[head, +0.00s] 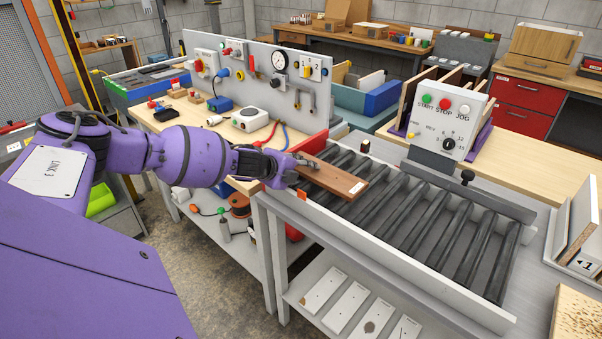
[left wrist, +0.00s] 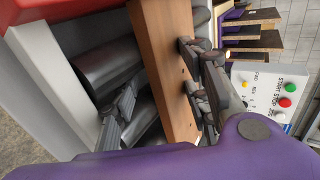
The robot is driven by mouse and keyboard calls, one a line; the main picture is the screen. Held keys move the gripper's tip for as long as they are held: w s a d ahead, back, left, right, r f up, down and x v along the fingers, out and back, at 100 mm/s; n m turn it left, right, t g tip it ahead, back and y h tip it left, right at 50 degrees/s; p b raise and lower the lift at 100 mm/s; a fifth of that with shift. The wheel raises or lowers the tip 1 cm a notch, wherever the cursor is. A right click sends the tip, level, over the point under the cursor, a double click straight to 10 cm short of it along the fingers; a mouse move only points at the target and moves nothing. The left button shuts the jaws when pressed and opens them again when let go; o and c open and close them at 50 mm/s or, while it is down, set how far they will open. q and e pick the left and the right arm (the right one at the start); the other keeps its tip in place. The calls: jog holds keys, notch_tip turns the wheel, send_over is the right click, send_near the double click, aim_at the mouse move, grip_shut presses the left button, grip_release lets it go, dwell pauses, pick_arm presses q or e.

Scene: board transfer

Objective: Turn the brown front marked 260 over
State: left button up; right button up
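The brown front (head: 335,180) is a long flat wooden board near the left end of the roller conveyor, low over the rollers. My left gripper (head: 297,165) is at the board's left end. In the left wrist view the board (left wrist: 163,60) runs between the fingers of my left gripper (left wrist: 160,90). The right-hand finger overlaps the board's edge, while the left-hand finger looks apart from it, with rollers showing in the gap. My right gripper is not in view.
The roller conveyor (head: 430,222) has bare rollers right of the board. A control box (head: 446,118) stands at its far side. A small dark block (head: 365,146) sits behind the board. A red plate (head: 312,146) borders the left end. Pale panels (head: 350,308) lie on the shelf below.

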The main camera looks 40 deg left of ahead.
pick_arm(q)
jog(key=shift+s+d+f, duration=0.1)
jog(key=shift+s+f, duration=0.2)
jog(key=shift+f, duration=0.4)
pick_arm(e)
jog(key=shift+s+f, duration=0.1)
pick_arm(q)
jog(key=shift+d+f, duration=0.1)
jog(key=shift+w, duration=0.1)
jog(key=shift+w+r+t, duration=0.25)
jog(key=shift+r+t, duration=0.25)
jog(key=shift+r, duration=0.05)
jog(key=shift+w+d+r+t+b, duration=0.1)
jog(key=shift+w+r+t+b, duration=0.1)
jog(key=shift+t+b, duration=0.1)
jog(key=shift+w+a+r, duration=0.1)
jog(key=shift+a+r, duration=0.1)
jog(key=shift+r, duration=0.2)
jog(key=shift+w+d+r+t, duration=0.1)
jog(key=shift+d+r+t, duration=0.05)
jog(key=shift+t, duration=0.25)
jog(key=shift+w+a+r+t, duration=0.15)
jog(key=shift+a+r+t, duration=0.05)
jog(key=shift+r+t, duration=0.35)
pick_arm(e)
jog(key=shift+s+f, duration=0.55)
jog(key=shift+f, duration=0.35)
